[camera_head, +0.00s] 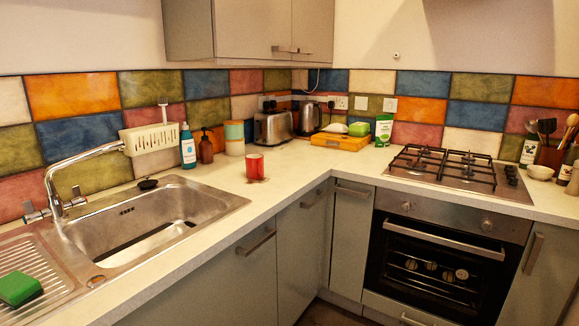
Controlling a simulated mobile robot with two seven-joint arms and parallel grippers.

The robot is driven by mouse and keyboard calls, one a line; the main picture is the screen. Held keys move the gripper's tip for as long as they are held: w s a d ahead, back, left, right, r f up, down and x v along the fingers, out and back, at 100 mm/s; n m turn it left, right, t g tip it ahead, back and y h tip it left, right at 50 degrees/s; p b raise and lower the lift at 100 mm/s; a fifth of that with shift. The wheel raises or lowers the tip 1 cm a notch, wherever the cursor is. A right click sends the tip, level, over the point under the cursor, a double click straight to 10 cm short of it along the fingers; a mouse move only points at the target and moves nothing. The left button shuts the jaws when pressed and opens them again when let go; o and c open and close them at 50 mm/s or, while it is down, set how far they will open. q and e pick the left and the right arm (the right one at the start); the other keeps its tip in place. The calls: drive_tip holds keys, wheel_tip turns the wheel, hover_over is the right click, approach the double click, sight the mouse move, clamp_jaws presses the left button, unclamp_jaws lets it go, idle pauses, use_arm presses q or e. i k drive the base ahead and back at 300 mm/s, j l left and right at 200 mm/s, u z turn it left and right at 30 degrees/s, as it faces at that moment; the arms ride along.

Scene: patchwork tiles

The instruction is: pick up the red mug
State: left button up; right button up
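A red mug (255,167) stands upright on the pale countertop (290,165), right of the sink and near the inner corner of the counter. It seems to rest on a small flat thing, perhaps a coaster, too small to tell. Neither of my grippers shows in the head view, and nothing touches the mug.
The steel sink (160,215) lies left of the mug. Behind it stand a blue bottle (188,148), a brown bottle (206,148), a canister (234,138) and a toaster (273,128). An orange tray (340,142) and a gas hob (455,168) are to the right. Counter around the mug is clear.

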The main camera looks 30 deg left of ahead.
sight(255, 161)
drive_tip(key=i+u, duration=0.2)
drive_tip(key=i, duration=0.5)
drive_tip(key=i+l+u, duration=0.2)
drive_tip(key=i, duration=0.5)
